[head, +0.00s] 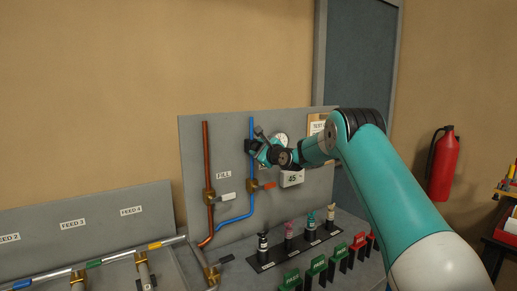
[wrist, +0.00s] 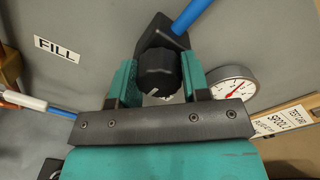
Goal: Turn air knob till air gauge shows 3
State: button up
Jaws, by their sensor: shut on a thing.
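The black air knob (wrist: 157,72) sits on the blue pipe (wrist: 196,14) and shows between the two teal fingers of my gripper (wrist: 160,66) in the wrist view. My gripper is shut on the knob, one finger on each side. In the head view my gripper (head: 262,150) is at the grey panel, over the upper blue pipe (head: 251,128), and hides the knob. The round white air gauge (wrist: 234,86) is right of the knob; its lower edge is hidden by my gripper, and its reading is too small to tell. It also shows partly behind my arm in the head view (head: 282,137).
A red-handled valve (head: 264,186) and a white-handled valve (head: 222,196) are below on the pipes. A fire extinguisher (head: 443,165) hangs right.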

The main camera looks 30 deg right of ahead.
jog(key=m+p, duration=0.2)
jog(key=m, duration=0.4)
jog(key=shift+d, duration=0.1)
jog(key=m+p, duration=0.3)
jog(key=m, duration=0.1)
jog(key=shift+m+p, duration=0.3)
jog(key=shift+p, duration=0.05)
jog(key=shift+f+m+p, duration=0.1)
jog(key=shift+m+p, duration=0.4)
jog(key=shift+m, duration=0.1)
jog(key=shift+f, duration=0.1)
jog(key=o, duration=0.9)
jog(key=shift+s, duration=0.1)
